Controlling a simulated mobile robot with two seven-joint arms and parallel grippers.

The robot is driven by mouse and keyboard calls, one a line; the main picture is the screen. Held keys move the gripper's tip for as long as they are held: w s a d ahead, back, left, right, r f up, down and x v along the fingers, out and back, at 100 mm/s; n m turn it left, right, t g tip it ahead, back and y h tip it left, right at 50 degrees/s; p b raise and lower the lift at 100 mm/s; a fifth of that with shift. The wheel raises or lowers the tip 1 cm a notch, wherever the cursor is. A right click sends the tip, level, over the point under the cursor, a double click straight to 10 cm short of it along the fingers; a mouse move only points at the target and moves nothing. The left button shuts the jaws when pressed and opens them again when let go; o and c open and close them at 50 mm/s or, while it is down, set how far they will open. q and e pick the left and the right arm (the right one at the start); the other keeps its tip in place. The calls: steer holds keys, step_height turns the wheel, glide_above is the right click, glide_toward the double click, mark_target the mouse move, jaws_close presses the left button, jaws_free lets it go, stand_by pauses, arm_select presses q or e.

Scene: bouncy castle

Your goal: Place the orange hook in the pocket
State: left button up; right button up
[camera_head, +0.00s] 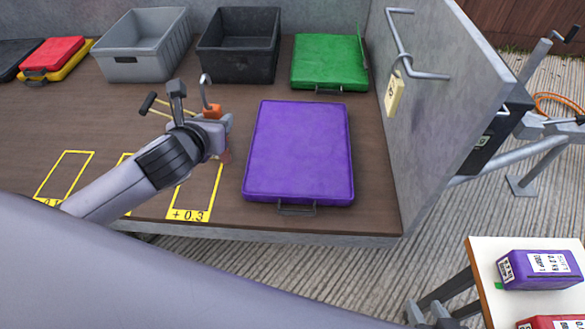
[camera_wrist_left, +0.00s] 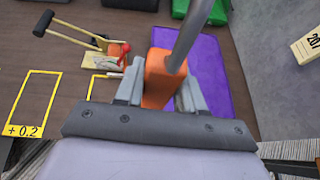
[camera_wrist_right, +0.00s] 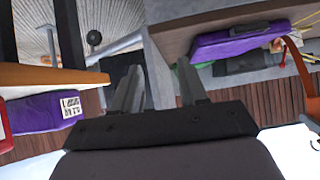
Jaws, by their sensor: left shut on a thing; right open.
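The orange hook (camera_head: 212,111) is an orange block with a curved grey metal rod. My left gripper (camera_head: 213,122) is shut on the orange block and holds it over the table, left of the purple case (camera_head: 300,150). In the left wrist view the block (camera_wrist_left: 158,80) sits between both fingers, with the rod pointing up and away. My right gripper (camera_wrist_right: 157,75) is open, with nothing between its fingers, in the right wrist view. I cannot identify a pocket in these views.
A grey bin (camera_head: 145,62), a black bin (camera_head: 238,60) and a green case (camera_head: 328,62) line the table's back. A grey panel with a rail (camera_head: 415,50) and hanging yellow tag (camera_head: 395,93) stands right. A small white table (camera_head: 490,285) holds purple (camera_head: 540,270) and red boxes.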

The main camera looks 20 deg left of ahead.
step_height(320, 180, down, 10)
steer(key=b, duration=0.9)
arm_select(q)
steer(key=shift+n+y, duration=0.4)
steer(key=shift+n, duration=0.1)
steer(key=a+f+b, duration=0.1)
steer(key=f, duration=0.7)
steer(key=w+a+f, duration=0.1)
steer(key=f, duration=0.8)
steer(key=w+a+f+b, duration=0.1)
steer(key=a+f, duration=0.1)
steer(key=f, duration=0.6)
steer(key=shift+f+b, duration=0.15)
steer(key=shift+b, duration=0.15)
steer(key=shift+f, duration=0.55)
arm_select(e)
steer(key=shift+n+t+y, duration=0.4)
steer(key=shift+y, duration=0.1)
steer(key=w+a+r, duration=0.2)
steer(key=a, duration=0.1)
steer(key=shift+w+a+r, duration=0.1)
steer(key=shift+r, duration=0.2)
arm_select(q)
steer(key=o, duration=1.1)
steer(key=shift+f, duration=0.1)
arm_select(e)
steer(key=shift+f, duration=0.15)
steer(key=shift+d, duration=0.2)
